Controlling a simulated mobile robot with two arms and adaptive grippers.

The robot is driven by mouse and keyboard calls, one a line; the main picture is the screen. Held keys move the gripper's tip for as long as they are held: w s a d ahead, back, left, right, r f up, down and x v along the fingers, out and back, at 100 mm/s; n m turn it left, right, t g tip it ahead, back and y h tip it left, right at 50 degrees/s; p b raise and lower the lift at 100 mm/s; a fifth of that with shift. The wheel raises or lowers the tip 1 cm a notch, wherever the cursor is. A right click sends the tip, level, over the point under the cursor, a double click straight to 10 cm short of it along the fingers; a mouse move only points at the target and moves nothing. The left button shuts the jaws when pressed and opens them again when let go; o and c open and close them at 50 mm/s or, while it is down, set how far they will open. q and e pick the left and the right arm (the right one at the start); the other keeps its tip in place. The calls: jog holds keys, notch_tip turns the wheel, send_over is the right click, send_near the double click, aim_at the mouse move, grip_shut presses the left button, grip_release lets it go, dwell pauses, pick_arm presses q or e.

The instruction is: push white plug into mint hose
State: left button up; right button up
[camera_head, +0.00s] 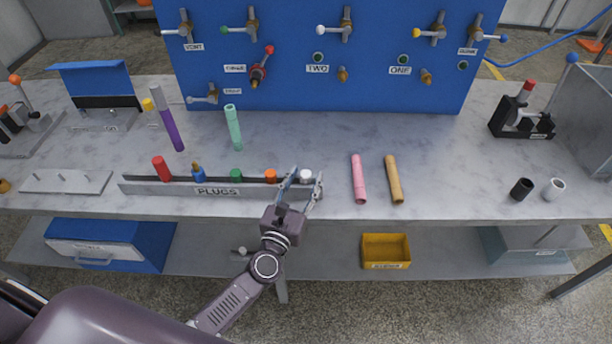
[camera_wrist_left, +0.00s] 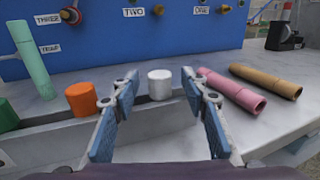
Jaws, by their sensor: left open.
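The white plug (camera_head: 306,176) stands at the right end of the plug rack. In the left wrist view the white plug (camera_wrist_left: 160,87) shows between the two blue-padded fingers, a little ahead of them, with a gap on both sides. My left gripper (camera_head: 306,180) is open at the rack's right end; its fingers also show in the left wrist view (camera_wrist_left: 160,110). The mint hose (camera_head: 233,128) stands upright, slightly tilted, behind the rack; it also shows at the left of the left wrist view (camera_wrist_left: 37,60). My right gripper is in neither view.
A pink hose (camera_head: 358,179) and a tan hose (camera_head: 393,180) lie to the right. A purple hose (camera_head: 173,130) stands left. A blue valve panel (camera_head: 290,85) rises behind.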

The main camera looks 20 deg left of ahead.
pick_arm(q)
jog(key=shift+w, duration=0.65)
grip_shut()
